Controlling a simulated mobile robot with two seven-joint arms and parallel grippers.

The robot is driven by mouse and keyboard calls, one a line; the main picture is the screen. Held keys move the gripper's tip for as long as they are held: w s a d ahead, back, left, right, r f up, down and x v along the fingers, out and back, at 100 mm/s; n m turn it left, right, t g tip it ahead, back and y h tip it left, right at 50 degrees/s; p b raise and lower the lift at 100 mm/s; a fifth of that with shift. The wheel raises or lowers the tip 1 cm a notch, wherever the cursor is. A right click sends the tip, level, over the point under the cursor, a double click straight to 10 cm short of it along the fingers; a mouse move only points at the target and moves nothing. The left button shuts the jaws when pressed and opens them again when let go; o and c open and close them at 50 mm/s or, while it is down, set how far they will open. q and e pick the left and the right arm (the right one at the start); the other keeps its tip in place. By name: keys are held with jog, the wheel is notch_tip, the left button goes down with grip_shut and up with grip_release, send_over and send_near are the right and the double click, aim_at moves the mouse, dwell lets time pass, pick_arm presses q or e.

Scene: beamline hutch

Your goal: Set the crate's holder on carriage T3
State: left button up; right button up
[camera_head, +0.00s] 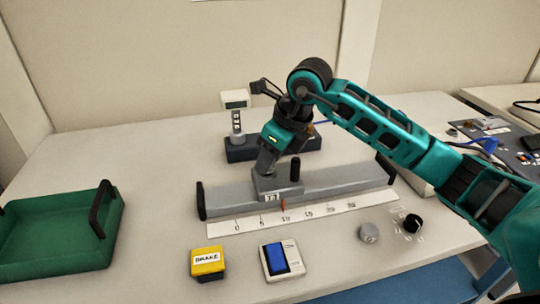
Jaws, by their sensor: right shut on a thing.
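The grey carriage T3 (268,184), with its white label, sits on the grey rail (335,184). A black upright post (295,168) stands at its right side. My right gripper (269,150) is just above the carriage's left part, tilted downward. It is shut on a grey piece (266,163), probably the holder, mostly hidden by the gripper. I cannot tell whether that piece touches the carriage. The green crate (62,262) with black handles is at the left, and its visible inside looks empty. My left gripper is out of view.
A white scale strip (330,209) lies before the rail. In front are a yellow BRAKE box (207,263), a blue rocker switch (284,260), a grey knob (369,232) and a black knob (412,223). A dark base with a white-headed post (236,103) stands behind.

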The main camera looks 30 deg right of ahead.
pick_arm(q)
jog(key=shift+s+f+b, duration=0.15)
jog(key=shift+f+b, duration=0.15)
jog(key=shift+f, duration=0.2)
pick_arm(e)
jog(key=shift+f, duration=0.45)
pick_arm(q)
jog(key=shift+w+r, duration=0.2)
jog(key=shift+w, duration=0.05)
pick_arm(e)
jog(key=o, duration=1.1)
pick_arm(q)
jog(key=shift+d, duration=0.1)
pick_arm(e)
jog(key=v, duration=0.5)
jog(key=shift+r+p, duration=0.15)
jog(key=shift+p, duration=0.25)
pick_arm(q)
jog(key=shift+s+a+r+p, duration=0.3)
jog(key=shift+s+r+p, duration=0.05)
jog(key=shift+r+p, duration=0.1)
pick_arm(e)
jog(key=v, duration=0.7)
jog(key=shift+s+d+r, duration=0.15)
jog(key=shift+s+r, duration=0.05)
jog(key=shift+r, duration=0.1)
